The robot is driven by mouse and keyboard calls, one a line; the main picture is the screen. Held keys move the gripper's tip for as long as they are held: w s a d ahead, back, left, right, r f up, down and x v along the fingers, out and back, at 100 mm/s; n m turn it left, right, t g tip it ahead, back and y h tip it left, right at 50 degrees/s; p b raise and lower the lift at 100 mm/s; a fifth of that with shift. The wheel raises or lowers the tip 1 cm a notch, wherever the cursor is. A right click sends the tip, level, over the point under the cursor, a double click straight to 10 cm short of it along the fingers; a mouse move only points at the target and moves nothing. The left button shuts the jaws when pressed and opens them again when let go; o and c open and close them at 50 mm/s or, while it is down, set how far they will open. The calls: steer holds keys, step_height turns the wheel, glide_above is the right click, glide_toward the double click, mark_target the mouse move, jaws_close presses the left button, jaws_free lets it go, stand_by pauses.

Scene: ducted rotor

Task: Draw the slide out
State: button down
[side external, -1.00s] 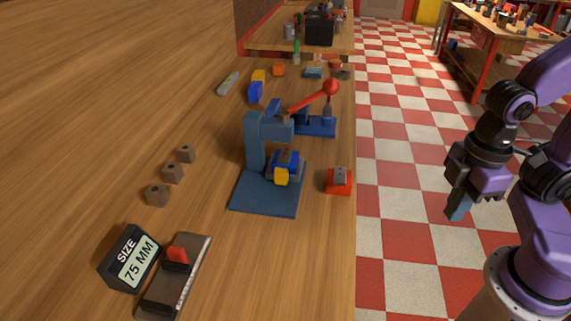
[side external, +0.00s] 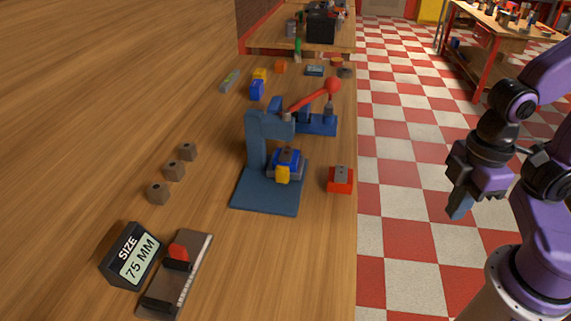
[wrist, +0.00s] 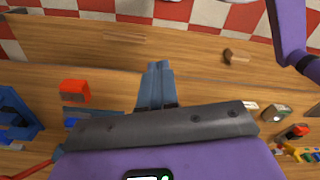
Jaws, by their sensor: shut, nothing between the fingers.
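A blue press-like fixture (side external: 258,150) stands on a flat blue base plate (side external: 262,198) near the bench's right edge. A blue block with a yellow front (side external: 283,172) sits low under its overhanging head; I cannot tell for sure whether this is the slide. A red lever with a ball end (side external: 331,86) rises behind the head. My gripper (side external: 458,208) is right of the bench in the side view, well apart from the fixture, pointing down. Its blue fingers are together and empty, as the wrist view also shows (wrist: 154,88).
A red block with a grey top (side external: 340,180) stands right of the fixture by the bench edge. Several brown blocks (side external: 174,169) lie to the left. A size display reading 75 MM (side external: 131,256) and a gauge with a red piece (side external: 178,252) are at the front.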

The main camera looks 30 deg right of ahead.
steer(key=c, duration=1.8)
jaws_free()
steer(key=o, duration=0.5)
steer(key=shift+c, duration=0.2)
steer(key=o, duration=0.7)
steer(key=shift+w+a+r+m, duration=0.15)
steer(key=shift+w+a+m, duration=0.25)
steer(key=shift+w, duration=0.2)
steer(key=shift+w+a+r+m, duration=0.1)
steer(key=shift+w+a+m, duration=0.25)
steer(key=shift+w, duration=0.2)
steer(key=shift+c, duration=0.2)
step_height(320, 180, up, 3)
steer(key=m+t+h, duration=0.3)
steer(key=m+h, duration=0.1)
steer(key=m, duration=1.6)
glide_above(282, 168)
steer(key=s+a, duration=0.5)
steer(key=x, duration=1.7)
steer(key=shift+w+a+f, duration=0.1)
steer(key=shift+a+f, duration=0.05)
steer(key=shift+f, duration=0.15)
